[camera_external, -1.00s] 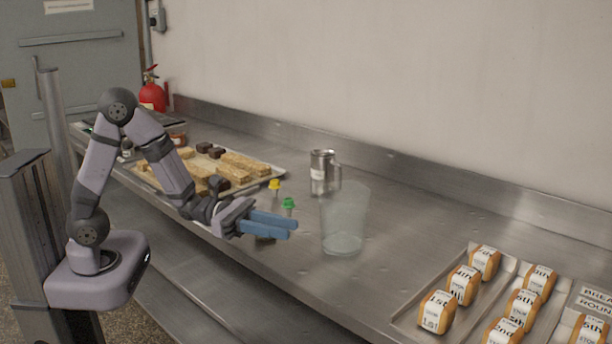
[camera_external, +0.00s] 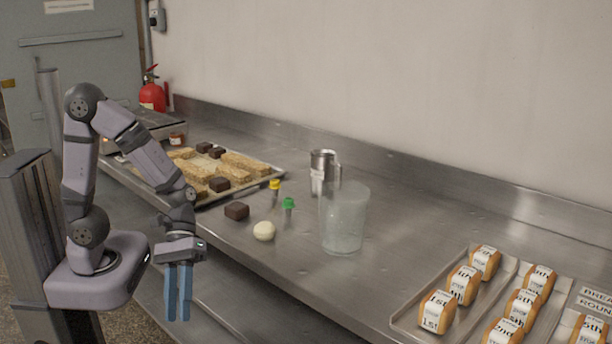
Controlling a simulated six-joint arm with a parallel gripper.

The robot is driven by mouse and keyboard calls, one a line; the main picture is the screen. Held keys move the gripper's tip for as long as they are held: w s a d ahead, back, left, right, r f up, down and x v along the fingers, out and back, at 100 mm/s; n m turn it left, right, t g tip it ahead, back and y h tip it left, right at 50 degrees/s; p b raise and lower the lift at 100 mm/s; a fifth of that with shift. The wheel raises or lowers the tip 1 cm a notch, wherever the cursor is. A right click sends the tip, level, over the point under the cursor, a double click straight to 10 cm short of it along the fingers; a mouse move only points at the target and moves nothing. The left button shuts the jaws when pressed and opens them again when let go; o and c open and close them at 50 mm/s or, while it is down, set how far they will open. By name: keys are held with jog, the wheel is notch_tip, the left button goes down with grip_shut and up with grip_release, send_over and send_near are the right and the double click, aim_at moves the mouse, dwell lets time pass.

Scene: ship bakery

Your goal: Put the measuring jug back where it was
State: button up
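A steel jug with a handle and a pale label (camera_external: 322,172) stands upright on the counter near the wall. A clear, tapered, see-through vessel (camera_external: 343,222) stands upright in front of it, to the right. I cannot tell for sure which of the two is the measuring jug. My gripper (camera_external: 177,318) hangs with its blue fingers pointing down at the counter's front edge, well left of both vessels and apart from them. Nothing shows between the fingers. They look close together, and I cannot tell whether they are open or shut.
A tray of bars and dark squares (camera_external: 262,178) lies at left. A dark brown block (camera_external: 236,211), a cream ball (camera_external: 264,231), a yellow-topped item (camera_external: 275,185) and a green-topped item (camera_external: 289,204) stand near the clear vessel. A tray of labelled loaves (camera_external: 398,318) is at right.

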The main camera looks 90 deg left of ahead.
jog(key=s+a+f+m+y, duration=0.1)
jog(key=a+m+y, duration=0.3)
jog(key=a+m, duration=0.1)
jog(key=s+a+f+m+y, duration=0.1)
jog(key=a+f+m+y, duration=0.1)
jog(key=a+m+y, duration=0.2)
jog(key=shift+s+a+f+m+y, duration=0.3)
jog(key=shift+a+m, duration=1)
jog(key=shift+a, duration=1)
jog(key=shift+w, duration=0.1)
notch_tip(320, 180, up, 16)
jog(key=p, duration=1.6)
jog(key=shift+r, duration=0.2)
